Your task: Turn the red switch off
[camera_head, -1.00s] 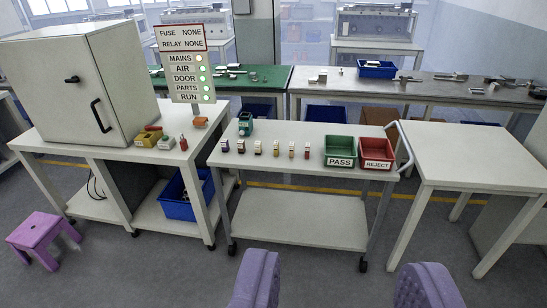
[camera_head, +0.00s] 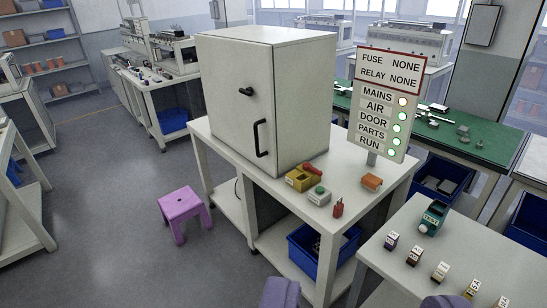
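A yellow box (camera_head: 299,181) with a red switch lever (camera_head: 313,168) on it stands on the white table (camera_head: 232,153), in front of the grey cabinet (camera_head: 240,90). The lever slants up to the right; which setting this is, I cannot tell. The sign (camera_head: 385,105) behind shows a pale orange light beside MAINS and green lights beside AIR, DOOR, PARTS and RUN. My gripper (camera_head: 362,294) shows only as two purple fingertips at the bottom edge, wide apart with nothing visible between them. It is well short of the switch.
A grey box with a green button (camera_head: 319,195), a small red object (camera_head: 338,209) and an orange block (camera_head: 372,182) are near the switch. A purple stool (camera_head: 182,208) stands on the floor at left. The cart (camera_head: 420,285) with small parts is at lower right.

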